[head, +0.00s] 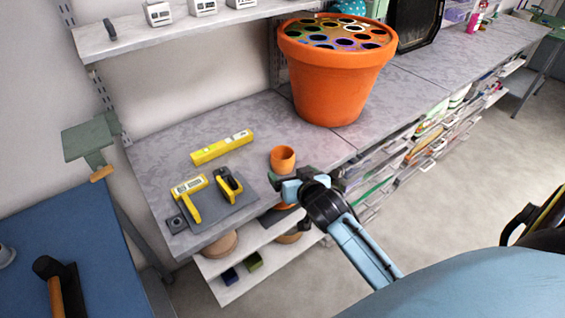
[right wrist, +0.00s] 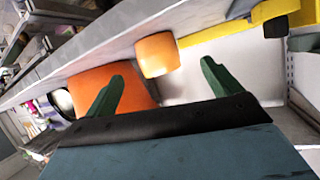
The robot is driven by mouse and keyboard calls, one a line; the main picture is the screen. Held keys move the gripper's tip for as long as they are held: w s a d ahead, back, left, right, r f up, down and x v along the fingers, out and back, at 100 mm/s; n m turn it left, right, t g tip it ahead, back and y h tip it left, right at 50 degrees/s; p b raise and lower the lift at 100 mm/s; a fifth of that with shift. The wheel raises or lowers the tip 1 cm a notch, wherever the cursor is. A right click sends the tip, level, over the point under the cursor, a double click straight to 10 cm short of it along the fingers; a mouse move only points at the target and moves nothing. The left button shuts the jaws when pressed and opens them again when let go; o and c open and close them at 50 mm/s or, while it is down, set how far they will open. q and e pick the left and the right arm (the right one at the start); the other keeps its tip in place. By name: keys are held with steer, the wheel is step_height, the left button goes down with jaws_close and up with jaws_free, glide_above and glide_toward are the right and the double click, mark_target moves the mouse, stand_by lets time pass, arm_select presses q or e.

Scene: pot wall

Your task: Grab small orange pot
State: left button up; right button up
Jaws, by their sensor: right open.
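The small orange pot (head: 283,158) stands on the grey bench top near its front edge. In the right wrist view the small orange pot (right wrist: 157,54) shows ahead of and between the two green fingers, apart from them. My right gripper (head: 278,180) is just in front of the pot at the bench edge in the head view. In the right wrist view my right gripper (right wrist: 160,80) is open with nothing between its fingers. My left gripper is in neither view.
A large orange pot (head: 332,85) stands behind on the bench. A yellow level (head: 222,147) and yellow tools (head: 188,198) on a grey mat lie to the left. Shelves (head: 225,285) sit below the bench. Open floor (head: 440,210) is at right.

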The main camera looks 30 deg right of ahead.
mark_target(285, 166)
steer(key=x, duration=0.3)
steer(key=shift+w+d+f, duration=0.1)
steer(key=shift+w+f, duration=0.05)
steer(key=shift+w, duration=0.2)
steer(key=shift+d+x, duration=0.1)
steer(key=shift+x, duration=1.3)
steer(key=shift+d+x, duration=0.15)
steer(key=shift+x, duration=1.2)
steer(key=shift+c, duration=0.4)
steer(key=c, duration=1.1)
